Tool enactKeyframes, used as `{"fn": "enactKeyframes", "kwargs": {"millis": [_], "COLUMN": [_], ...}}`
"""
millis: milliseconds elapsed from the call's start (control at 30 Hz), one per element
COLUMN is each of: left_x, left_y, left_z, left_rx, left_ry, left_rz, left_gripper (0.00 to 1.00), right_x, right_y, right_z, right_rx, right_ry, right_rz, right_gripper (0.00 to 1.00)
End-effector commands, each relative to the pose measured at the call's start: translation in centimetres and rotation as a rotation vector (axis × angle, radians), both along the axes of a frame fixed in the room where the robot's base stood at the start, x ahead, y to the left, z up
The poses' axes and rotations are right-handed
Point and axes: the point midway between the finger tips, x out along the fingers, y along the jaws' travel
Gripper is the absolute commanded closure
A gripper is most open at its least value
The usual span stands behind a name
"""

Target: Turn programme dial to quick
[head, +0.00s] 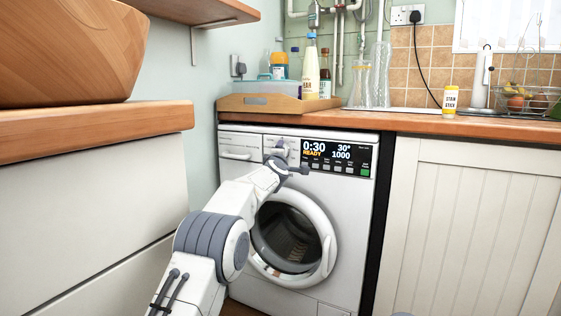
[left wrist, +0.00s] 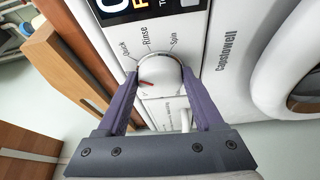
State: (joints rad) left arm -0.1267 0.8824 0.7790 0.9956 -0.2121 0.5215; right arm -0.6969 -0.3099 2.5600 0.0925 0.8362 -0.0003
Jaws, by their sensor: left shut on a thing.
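The programme dial (left wrist: 160,72) is a round white knob with a metallic rim on the front of a white washing machine (head: 330,200). In the left wrist view the words Quick, Rinse and Spin are printed around it. A short red mark shows on its lower left part, off the word Quick in that view. My left gripper (left wrist: 163,88) has one purple-grey finger on each side of the dial and is shut on it. In the head view the left gripper (head: 285,159) covers most of the dial. My right gripper is not in view.
The round door (head: 293,236) is below, closed. A wooden worktop (head: 420,122) above carries a tray (head: 262,104) with bottles, glass vases (head: 380,75) and a yellow-and-white tub (head: 450,100). A wooden counter stands close at left.

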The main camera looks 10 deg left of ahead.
Motion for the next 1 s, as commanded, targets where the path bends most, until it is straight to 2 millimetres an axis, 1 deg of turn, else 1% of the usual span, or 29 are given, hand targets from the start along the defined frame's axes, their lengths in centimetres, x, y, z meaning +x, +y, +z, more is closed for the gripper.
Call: {"fn": "enactKeyframes", "kwargs": {"millis": [33, 133, 600, 633, 667, 700, 1000], "left_x": [0.02, 0.02, 0.02, 0.02, 0.02, 0.02, -0.03], "left_y": [-0.13, -0.13, -0.16, -0.16, -0.16, -0.15, -0.01], "left_z": [-0.39, -0.31, -0.21, -0.21, -0.21, -0.2, -0.15], "left_rx": [0.013, 0.032, 0.043, 0.043, 0.043, 0.043, 0.043], "left_ry": [-0.002, -0.008, -0.012, -0.012, -0.012, -0.012, -0.013], "left_rz": [-0.003, -0.003, -0.004, -0.004, -0.004, -0.003, -0.001], "left_gripper": [0.87, 0.87, 0.87, 0.2, 0.08, 0.01, 0.01], "right_x": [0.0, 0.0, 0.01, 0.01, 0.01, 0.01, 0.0], "right_y": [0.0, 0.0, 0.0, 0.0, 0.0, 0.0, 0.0], "right_z": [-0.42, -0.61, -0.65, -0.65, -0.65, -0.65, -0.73], "right_rx": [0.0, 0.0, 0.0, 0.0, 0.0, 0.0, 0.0], "right_ry": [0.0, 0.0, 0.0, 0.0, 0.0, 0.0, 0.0], "right_rz": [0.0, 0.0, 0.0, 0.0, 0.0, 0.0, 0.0], "right_gripper": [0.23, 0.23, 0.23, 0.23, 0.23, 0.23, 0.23]}}
